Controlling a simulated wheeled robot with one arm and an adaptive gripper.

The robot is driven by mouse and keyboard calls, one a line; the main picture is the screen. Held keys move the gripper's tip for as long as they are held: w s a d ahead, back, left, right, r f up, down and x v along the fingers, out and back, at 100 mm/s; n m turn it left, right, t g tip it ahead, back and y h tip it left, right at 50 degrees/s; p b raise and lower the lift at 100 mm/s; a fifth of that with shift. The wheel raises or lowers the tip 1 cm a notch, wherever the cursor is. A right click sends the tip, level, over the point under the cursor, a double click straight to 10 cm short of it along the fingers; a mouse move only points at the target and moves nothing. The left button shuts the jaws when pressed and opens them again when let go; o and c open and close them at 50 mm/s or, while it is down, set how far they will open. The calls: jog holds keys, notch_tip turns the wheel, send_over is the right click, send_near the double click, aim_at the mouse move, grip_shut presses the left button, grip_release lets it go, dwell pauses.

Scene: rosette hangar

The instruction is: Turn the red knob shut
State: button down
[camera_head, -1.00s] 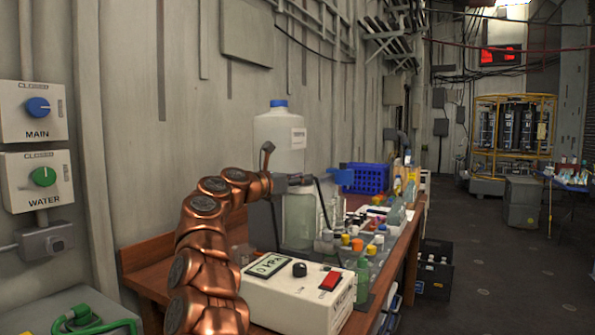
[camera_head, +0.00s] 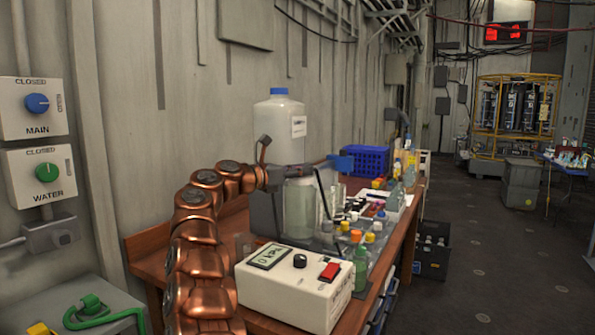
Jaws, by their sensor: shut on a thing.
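I cannot make out a red knob in this view. On the left wall are a blue knob (camera_head: 37,103) on a plate marked MAIN and a green knob (camera_head: 47,173) on a plate marked WATER. My copper arm rises over the bench, and my gripper (camera_head: 325,167) points to the right, in front of the large capped bottle. It is shut, with a small blue piece (camera_head: 342,163) at its far end. Its fingers are small and partly hidden, so the exact grip is unclear.
The wooden bench (camera_head: 142,248) carries a white meter box (camera_head: 290,290) with a red switch, a capped bottle (camera_head: 279,115), a blue crate (camera_head: 367,161) and several small bottles. A green hose (camera_head: 105,321) lies at lower left.

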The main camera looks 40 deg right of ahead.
jog(key=shift+s+d, duration=0.3)
jog(key=shift+s, duration=0.15)
jog(key=c, duration=1)
grip_release()
jog(key=shift+s, duration=0.1)
jog(key=shift+c, duration=0.2)
jog(key=shift+o, duration=1.2)
jog(key=shift+w+a, duration=0.15)
jog(key=shift+w, duration=0.1)
jog(key=shift+w+a, duration=0.25)
jog(key=shift+a, duration=0.2)
jog(key=w+a, duration=0.2)
jog(key=a, duration=0.9)
jog(key=shift+d+r, duration=0.1)
